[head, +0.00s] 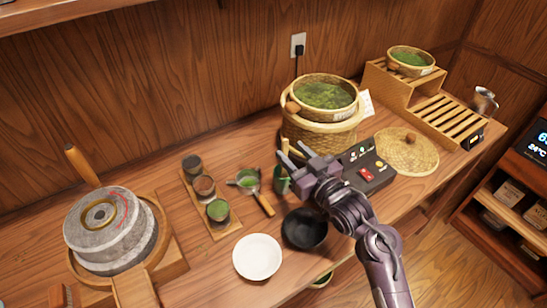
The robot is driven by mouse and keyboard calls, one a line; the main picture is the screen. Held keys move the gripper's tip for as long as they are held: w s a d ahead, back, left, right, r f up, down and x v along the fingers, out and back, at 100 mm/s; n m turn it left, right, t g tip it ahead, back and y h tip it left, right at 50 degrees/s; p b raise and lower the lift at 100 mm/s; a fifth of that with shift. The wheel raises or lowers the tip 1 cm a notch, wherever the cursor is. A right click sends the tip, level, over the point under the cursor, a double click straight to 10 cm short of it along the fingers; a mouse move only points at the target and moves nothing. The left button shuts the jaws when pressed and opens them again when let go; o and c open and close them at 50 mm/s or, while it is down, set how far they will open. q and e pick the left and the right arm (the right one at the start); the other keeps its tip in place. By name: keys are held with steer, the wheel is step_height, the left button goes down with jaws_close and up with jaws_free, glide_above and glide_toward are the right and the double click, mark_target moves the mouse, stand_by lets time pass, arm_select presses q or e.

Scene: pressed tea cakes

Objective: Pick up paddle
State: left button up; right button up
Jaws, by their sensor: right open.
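A light wooden handle (285,145), which looks like the paddle, stands upright above a dark green holder (282,181) in front of the round woven steamer. Its lower part is hidden by the holder and my gripper. My right gripper (292,151) is open, with its fingers reaching toward the handle from the right. I cannot tell whether they touch it. My left gripper is not in view.
The steamer (318,137) holds a basket of green leaves (325,95). A control box (367,171), black bowl (304,229) and white bowl (257,257) are close to my right arm. A strainer (249,180), cup tray (211,226) and stone mill (98,235) stand left.

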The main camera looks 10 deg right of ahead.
mark_target(286, 143)
steer(key=shift+w+a+r+p, duration=0.25)
steer(key=shift+w+p, duration=0.15)
steer(key=shift+w, duration=0.25)
steer(key=shift+w+a+r+p, duration=0.2)
steer(key=shift+w+p, duration=0.2)
steer(key=shift+w, duration=0.2)
steer(key=p+x, duration=0.1)
steer(key=x, duration=0.1)
steer(key=shift+w+f, duration=0.2)
steer(key=shift+w, duration=0.15)
steer(key=shift+w+a+f, duration=0.1)
steer(key=shift+w+a, duration=0.05)
steer(key=shift+w, duration=0.3)
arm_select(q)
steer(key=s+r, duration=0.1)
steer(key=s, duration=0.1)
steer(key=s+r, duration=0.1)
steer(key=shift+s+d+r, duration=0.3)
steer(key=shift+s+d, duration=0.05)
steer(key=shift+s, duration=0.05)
arm_select(e)
jaws_close()
